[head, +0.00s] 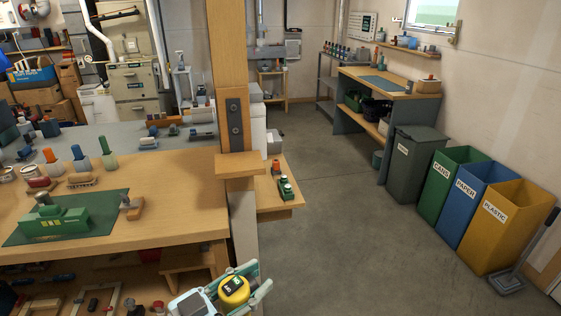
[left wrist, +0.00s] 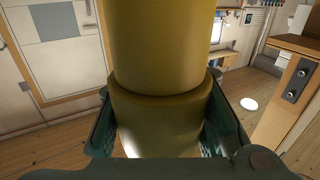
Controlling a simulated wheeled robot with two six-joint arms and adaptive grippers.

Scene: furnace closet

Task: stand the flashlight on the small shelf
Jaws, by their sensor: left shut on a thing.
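The flashlight (head: 234,291) is yellow with a dark end facing up toward the head camera. My left gripper (head: 241,284) is shut around it at the bottom of the head view, held in front of the workbench. In the left wrist view the flashlight's thick yellow body (left wrist: 160,50) fills the middle, between the two dark fingers (left wrist: 160,125). The small shelf (head: 240,165) is a bare wooden board on the post, below a dark bolted plate. The flashlight is apart from it, nearer the camera and lower in the picture. My right gripper is not in view.
The wooden post (head: 226,70) rises at the workbench (head: 150,215) corner. A lower side ledge (head: 275,210) right of the post carries small bottles. Open floor (head: 340,240) lies right, with bins (head: 505,225) beyond.

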